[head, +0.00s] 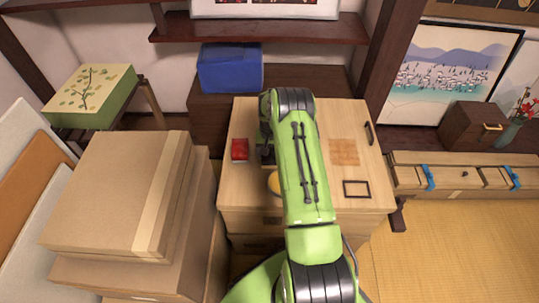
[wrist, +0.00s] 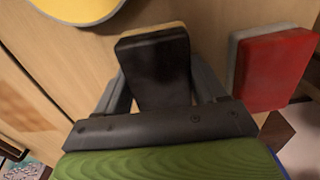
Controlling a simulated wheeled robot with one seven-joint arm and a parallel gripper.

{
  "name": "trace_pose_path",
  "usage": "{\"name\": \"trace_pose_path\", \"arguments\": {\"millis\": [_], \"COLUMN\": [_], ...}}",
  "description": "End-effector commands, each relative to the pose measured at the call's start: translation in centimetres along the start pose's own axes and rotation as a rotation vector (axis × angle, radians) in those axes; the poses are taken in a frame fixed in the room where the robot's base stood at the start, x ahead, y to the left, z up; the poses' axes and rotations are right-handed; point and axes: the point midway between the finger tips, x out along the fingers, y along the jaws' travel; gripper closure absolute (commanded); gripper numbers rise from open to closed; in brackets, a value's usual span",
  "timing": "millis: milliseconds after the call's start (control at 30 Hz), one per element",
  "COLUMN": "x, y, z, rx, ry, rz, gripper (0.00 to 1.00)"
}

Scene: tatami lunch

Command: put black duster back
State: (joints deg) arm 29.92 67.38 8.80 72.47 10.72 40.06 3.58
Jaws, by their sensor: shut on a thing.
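The black duster (wrist: 156,72), a dark block with a pale tan edge, is between the fingers of my gripper (wrist: 160,88) in the wrist view. The fingers are shut on its two sides. In the head view my gripper (head: 267,148) is over the light wooden cabinet top (head: 240,196), and my arm hides most of it. I cannot make out the duster there. Whether the duster touches the surface is unclear.
A red duster (head: 240,149) lies just left of my gripper and shows close by in the wrist view (wrist: 277,68). A yellow round thing (head: 273,183) is partly under my arm. A black outline frame (head: 357,189) and tan square (head: 344,151) lie right. Cardboard boxes (head: 115,195) stand left.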

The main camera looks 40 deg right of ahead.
Motion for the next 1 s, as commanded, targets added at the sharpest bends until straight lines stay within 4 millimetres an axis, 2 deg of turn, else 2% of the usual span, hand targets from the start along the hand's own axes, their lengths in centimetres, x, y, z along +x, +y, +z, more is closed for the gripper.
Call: {"name": "trace_pose_path", "arguments": {"millis": [267,300,467,767,867,1000], "x": [0.0,0.1,0.1,-0.3,-2.1,-6.1], "y": [0.0,0.0,0.0,0.0,0.0,0.0], "z": [-0.1,-0.1,-0.1,-0.1,-0.1,-0.2], "rx": [0.0,0.0,0.0,0.0,0.0,0.0], "ry": [0.003,0.003,0.003,0.004,0.005,0.008], "rz": [0.0,0.0,0.0,0.0,0.0,0.0], "gripper": [0.58,0.27,0.04,0.04,0.04,0.04]}}
